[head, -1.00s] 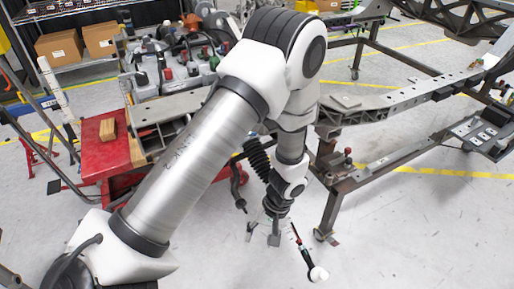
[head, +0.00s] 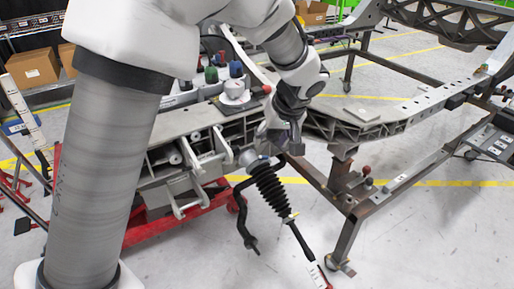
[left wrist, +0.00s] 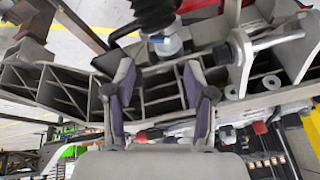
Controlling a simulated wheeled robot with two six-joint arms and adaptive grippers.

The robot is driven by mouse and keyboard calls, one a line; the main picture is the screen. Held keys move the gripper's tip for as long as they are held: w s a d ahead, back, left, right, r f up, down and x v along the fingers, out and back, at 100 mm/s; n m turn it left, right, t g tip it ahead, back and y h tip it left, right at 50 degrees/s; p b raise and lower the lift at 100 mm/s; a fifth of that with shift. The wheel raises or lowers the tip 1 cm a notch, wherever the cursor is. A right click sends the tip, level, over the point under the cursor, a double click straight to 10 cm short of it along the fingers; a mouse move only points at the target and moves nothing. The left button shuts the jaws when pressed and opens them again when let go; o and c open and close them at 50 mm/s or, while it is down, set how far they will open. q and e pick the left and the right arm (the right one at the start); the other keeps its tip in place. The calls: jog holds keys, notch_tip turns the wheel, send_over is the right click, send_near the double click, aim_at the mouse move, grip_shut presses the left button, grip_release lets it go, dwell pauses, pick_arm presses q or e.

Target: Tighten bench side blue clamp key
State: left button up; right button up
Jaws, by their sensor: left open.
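My left gripper (head: 283,140) hangs over the near end of the grey cast chassis arm (head: 185,128), beside the joint where a black ribbed boot (head: 270,187) hangs. In the left wrist view its two fingers (left wrist: 158,92) are apart with nothing between them, and the ribbed casting (left wrist: 65,88) lies beyond them. A small blue-rimmed silver part (left wrist: 165,44) sits under the black boot, ahead of the fingertips. A blue-topped piece (head: 236,70) stands among coloured caps behind the casting. I cannot tell which blue part is the clamp key. My right gripper is not in view.
A red stand (head: 180,222) supports the casting. A rod with a red and white end (head: 318,272) hangs below the boot. The floor at lower right is clear.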

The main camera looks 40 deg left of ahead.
aim_at(265, 157)
pick_arm(q)
jog(key=b+x, duration=0.1)
jog(key=x, duration=0.6)
jog(key=shift+s+d, duration=0.1)
